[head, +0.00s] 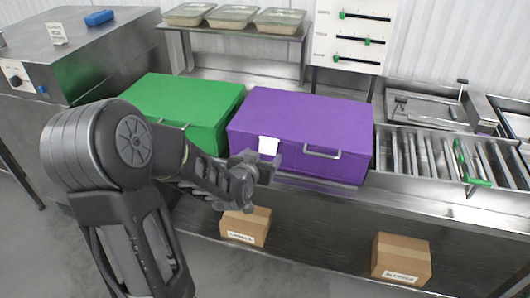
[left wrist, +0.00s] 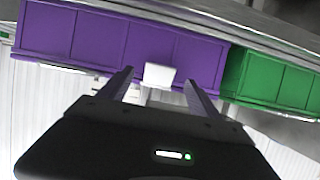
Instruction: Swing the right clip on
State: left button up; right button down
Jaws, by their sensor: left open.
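A closed purple box (head: 300,125) sits on the steel counter. A metal wire clip or handle (head: 323,153) is on the right part of its front face. A white tab (head: 268,145) is on the left part of that face. My left gripper (head: 262,168) is just in front of and below the tab, left of the metal piece. In the left wrist view, the open left gripper (left wrist: 159,80) has the white tab (left wrist: 159,75) between its fingertips against the purple face. I cannot tell whether the fingers touch it. My right gripper is out of view.
A green box (head: 187,108) stands left of the purple box. Trays (head: 234,16) rest on a raised shelf behind. A roller rack (head: 430,155) is at the right. Cardboard boxes (head: 246,226) (head: 401,259) lie on the lower shelf.

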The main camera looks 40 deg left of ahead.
aim_at(267, 152)
pick_arm(q)
jog(key=shift+x, duration=1.8)
jog(key=shift+c, duration=0.5)
jog(key=c, duration=1.3)
jog(key=shift+f+b, duration=0.2)
jog(key=shift+b, duration=0.2)
notch_tip(267, 152, down, 2)
jog(key=t+b, duration=0.1)
jog(key=b, duration=0.4)
jog(key=t+b, duration=0.1)
jog(key=b, duration=0.4)
jog(key=shift+w+t+y+b, duration=0.2)
jog(key=shift+t+y+b, duration=0.1)
jog(key=shift+y, duration=0.1)
jog(key=t+b, duration=0.1)
jog(key=b, duration=0.3)
jog(key=t+b, duration=0.1)
jog(key=b, duration=0.4)
jog(key=w+t+y+b, duration=0.1)
jog(key=b, duration=0.4)
jog(key=shift+a+f, duration=0.25)
jog(key=shift+f, duration=0.05)
jog(key=shift+r+t+b, duration=0.35)
jog(key=shift+t+b, duration=0.05)
jog(key=shift+b, duration=0.45)
